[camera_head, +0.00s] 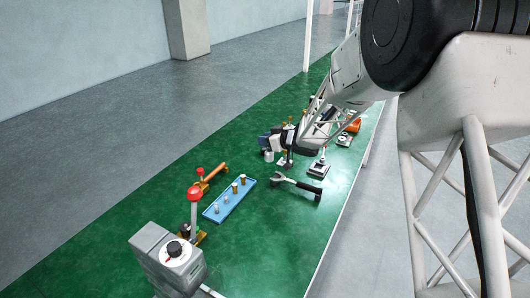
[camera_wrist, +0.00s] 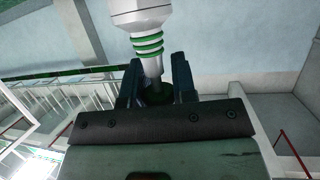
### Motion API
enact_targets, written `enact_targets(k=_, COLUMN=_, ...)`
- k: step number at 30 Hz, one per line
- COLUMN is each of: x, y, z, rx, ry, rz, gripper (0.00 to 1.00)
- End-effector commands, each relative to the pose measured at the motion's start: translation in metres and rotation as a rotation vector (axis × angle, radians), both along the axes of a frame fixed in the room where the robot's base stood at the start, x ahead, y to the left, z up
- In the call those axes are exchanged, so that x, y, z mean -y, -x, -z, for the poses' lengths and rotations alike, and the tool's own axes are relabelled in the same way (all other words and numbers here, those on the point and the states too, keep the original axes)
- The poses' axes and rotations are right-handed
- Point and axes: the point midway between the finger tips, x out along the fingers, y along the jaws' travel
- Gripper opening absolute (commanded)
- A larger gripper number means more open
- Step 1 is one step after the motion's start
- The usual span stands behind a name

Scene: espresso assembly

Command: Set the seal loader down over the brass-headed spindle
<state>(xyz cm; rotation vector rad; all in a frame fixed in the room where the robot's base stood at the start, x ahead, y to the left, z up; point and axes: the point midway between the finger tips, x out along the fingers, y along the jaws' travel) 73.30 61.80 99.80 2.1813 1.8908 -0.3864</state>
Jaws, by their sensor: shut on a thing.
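My gripper (camera_wrist: 157,85) is shut on a pale stepped cylinder (camera_wrist: 149,40) with several green rings, which looks like the seal loader. Its narrow end sits between the dark fingers and its wide part runs out of the top of the wrist view. In the head view my gripper (camera_head: 289,142) is over the far part of the green bench, among small parts, and the held piece is too small to make out surely. I cannot pick out the brass-headed spindle with certainty; what lies around the gripper is partly hidden by my arm.
A blue tray (camera_head: 216,217) with several small upright pieces lies mid-bench. A dark-handled tool (camera_head: 298,186) lies to its right. A red-knobbed lever (camera_head: 193,194) and a grey machine with a dial (camera_head: 164,262) stand nearer. The green bench (camera_head: 262,240) is clear at the front right.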

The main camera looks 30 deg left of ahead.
Motion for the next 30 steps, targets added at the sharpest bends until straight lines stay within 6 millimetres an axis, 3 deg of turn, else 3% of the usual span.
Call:
enact_targets(k=12, x=-0.018, y=-0.071, z=-0.012, rx=0.000, ry=-0.001, rz=-0.151, gripper=0.00)
enact_targets(k=30, x=-0.016, y=-0.159, z=-0.013, rx=0.002, ry=0.000, rz=-0.316, gripper=0.00)
